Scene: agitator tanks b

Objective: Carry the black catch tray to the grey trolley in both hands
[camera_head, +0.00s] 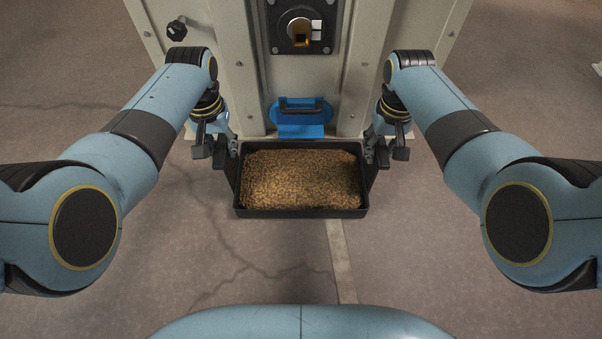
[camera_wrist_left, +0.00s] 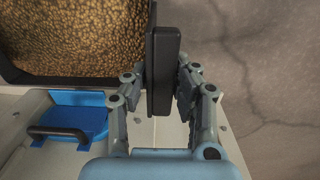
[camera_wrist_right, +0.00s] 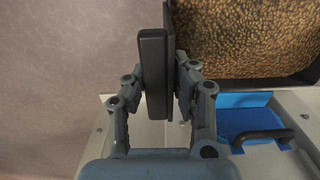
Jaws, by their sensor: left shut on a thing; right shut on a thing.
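The black catch tray (camera_head: 301,212) is filled with brown granules and hangs level in front of the pale machine, above the floor. My left gripper (camera_head: 232,150) is shut on the tray's left end; the left wrist view shows its fingers (camera_wrist_left: 160,90) on both sides of a black upright handle. My right gripper (camera_head: 372,152) is shut on the right end; its fingers (camera_wrist_right: 160,88) close on the matching handle in the right wrist view. The tray's underside is hidden. No grey trolley is in view.
The pale machine (camera_head: 350,60) stands directly behind the tray, with a blue flap (camera_head: 301,120) bearing a black handle just beyond the tray's far edge. A black knob (camera_head: 176,29) sits at upper left. The cracked concrete floor (camera_head: 420,230) is clear around the tray.

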